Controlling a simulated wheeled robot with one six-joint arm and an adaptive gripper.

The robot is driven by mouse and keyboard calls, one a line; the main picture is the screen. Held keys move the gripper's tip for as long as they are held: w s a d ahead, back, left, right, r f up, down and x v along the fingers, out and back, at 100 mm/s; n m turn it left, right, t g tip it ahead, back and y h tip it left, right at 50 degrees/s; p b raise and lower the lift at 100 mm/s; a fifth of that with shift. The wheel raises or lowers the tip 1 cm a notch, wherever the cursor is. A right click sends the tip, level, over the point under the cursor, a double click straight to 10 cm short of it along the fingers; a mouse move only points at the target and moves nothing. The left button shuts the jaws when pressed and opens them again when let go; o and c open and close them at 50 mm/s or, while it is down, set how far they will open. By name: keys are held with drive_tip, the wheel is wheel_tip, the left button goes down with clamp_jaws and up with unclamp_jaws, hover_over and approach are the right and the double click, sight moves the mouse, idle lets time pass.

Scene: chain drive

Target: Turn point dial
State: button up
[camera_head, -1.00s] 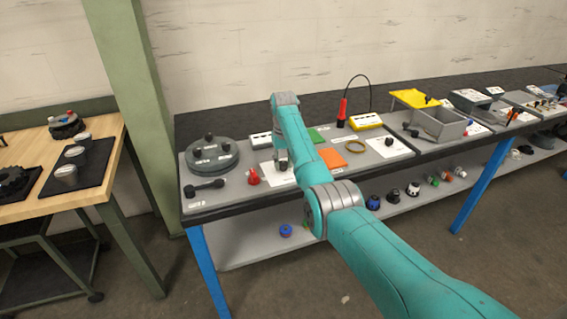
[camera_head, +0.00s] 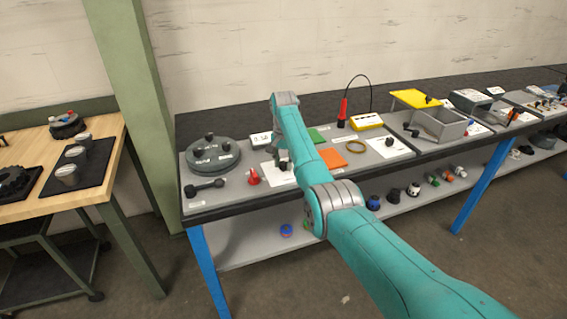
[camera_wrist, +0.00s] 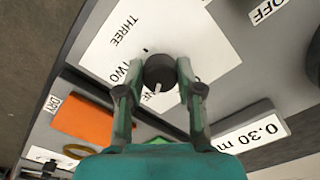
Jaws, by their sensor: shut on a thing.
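The point dial is a small dark round knob (camera_wrist: 158,70) with a white pointer mark. It stands on a white card (camera_wrist: 108,45) printed with THREE, TWO and another word that is partly covered. My gripper (camera_wrist: 157,80) has one finger on each side of the knob and is shut on it. In the wrist view the white mark points toward the bottom, between the fingers. In the head view the card (camera_head: 272,176) shows under my gripper (camera_head: 283,164), and the knob itself is largely hidden.
In the head view, a red part (camera_head: 253,177) and a round dark fixture (camera_head: 213,156) stand to the left, and a yellow box (camera_head: 366,121) stands to the right.

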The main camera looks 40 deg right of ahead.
sight(284, 163)
idle(0.3)
drive_tip(key=o, duration=1.2)
drive_tip(key=shift+c, duration=0.2)
drive_tip(key=shift+r, duration=0.1)
wheel_tip(284, 163, up, 12)
